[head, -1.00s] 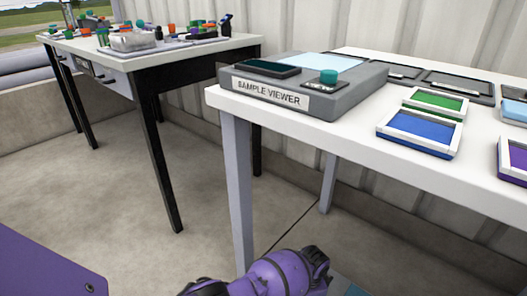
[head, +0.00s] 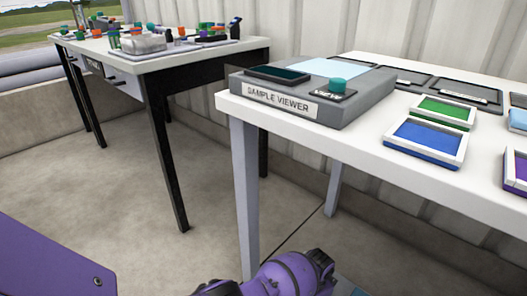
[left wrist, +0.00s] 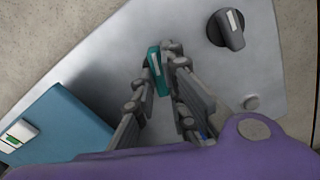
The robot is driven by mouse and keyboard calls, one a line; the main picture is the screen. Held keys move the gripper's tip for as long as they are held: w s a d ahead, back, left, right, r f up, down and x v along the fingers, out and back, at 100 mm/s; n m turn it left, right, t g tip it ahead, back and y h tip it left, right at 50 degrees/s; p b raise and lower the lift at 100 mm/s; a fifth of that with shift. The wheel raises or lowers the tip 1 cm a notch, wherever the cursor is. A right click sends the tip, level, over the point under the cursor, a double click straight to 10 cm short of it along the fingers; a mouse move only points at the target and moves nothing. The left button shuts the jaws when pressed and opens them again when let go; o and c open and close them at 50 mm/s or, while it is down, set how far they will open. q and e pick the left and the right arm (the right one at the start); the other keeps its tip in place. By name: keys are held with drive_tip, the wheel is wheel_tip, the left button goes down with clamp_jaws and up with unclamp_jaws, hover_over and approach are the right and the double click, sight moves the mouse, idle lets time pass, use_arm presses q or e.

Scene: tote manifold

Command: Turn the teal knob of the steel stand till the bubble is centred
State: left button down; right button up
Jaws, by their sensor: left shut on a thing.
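In the left wrist view the steel stand's flat grey plate (left wrist: 105,55) lies beneath my left gripper (left wrist: 161,62). The gripper's two fingers are shut on a teal knob (left wrist: 157,78), whose pale pointer line shows near its top. A black knob (left wrist: 228,28) with a white line sits on the same plate, to the upper right and apart from the fingers. A small white piece with a green window (left wrist: 17,136) is at the left edge; whether it holds the bubble, and where a bubble sits, I cannot tell. My right gripper is not in view.
A teal-blue block (left wrist: 62,128) lies left of the fingers. In the head view a white table (head: 455,185) carries a grey sample viewer (head: 345,112) with its own teal knob (head: 337,85), and framed trays (head: 425,145). A cluttered table (head: 120,52) stands behind left. Floor between is clear.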

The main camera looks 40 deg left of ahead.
use_arm(q)
drive_tip(key=shift+w+r, duration=0.1)
drive_tip(key=shift+w, duration=0.05)
drive_tip(key=c, duration=1.8)
unclamp_jaws()
drive_tip(key=shift+r, duration=0.1)
wheel_tip(320, 180, up, 12)
